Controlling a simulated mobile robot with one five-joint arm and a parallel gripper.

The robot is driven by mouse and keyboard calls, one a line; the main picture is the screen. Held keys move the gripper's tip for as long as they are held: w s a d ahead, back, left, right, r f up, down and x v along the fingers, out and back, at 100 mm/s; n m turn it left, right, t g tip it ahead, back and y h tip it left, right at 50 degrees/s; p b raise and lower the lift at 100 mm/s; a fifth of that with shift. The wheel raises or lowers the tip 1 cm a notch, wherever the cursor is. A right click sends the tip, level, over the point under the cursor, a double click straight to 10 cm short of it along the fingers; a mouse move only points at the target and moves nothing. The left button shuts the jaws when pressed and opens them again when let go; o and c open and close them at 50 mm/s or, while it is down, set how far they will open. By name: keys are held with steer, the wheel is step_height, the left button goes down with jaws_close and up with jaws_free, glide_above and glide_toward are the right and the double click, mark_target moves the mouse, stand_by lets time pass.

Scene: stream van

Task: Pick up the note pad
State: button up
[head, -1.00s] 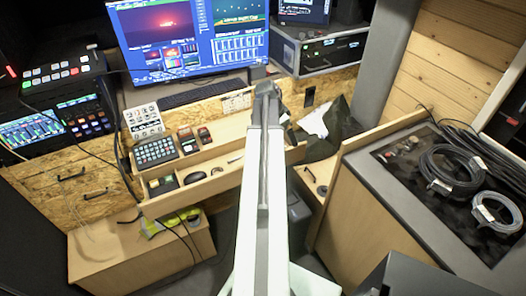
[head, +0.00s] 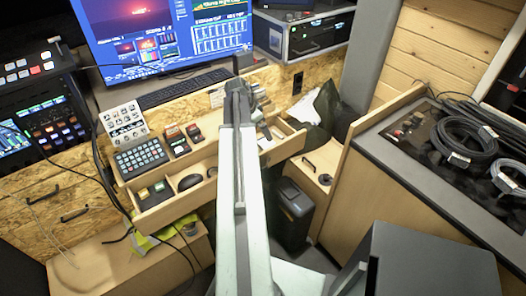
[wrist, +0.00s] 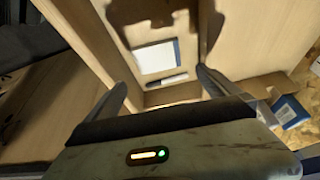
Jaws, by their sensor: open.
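The note pad (wrist: 155,57) is a white sheet or block with a blue strip along its right edge. In the wrist view it lies flat in a pale wooden drawer (wrist: 104,45), with a dark shadow around its upper side. My gripper (wrist: 162,79) is open and empty, with one finger on each side of the picture below the pad, and apart from it. In the head view my gripper (head: 243,92) is over the right part of the drawer (head: 150,212), and my arm hides much of that part.
A pen-like stick (wrist: 167,81) lies just below the pad. A blue and white box (wrist: 290,110) is at the right of the wrist view. Left in the drawer is a black mouse (head: 189,182). A keypad (head: 140,157) sits above it. A dark bin (head: 293,212) stands right of my arm.

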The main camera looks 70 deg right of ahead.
mark_target(267, 144)
steer(key=shift+f+b, duration=0.95)
steer(key=shift+f, duration=0.4)
steer(key=b+x, duration=0.6)
steer(key=x, duration=0.1)
steer(key=shift+a+f+b, duration=0.15)
steer(key=shift+f+b, duration=0.05)
steer(key=shift+b, duration=0.2)
steer(key=shift+r, duration=0.2)
steer(key=c, duration=1.2)
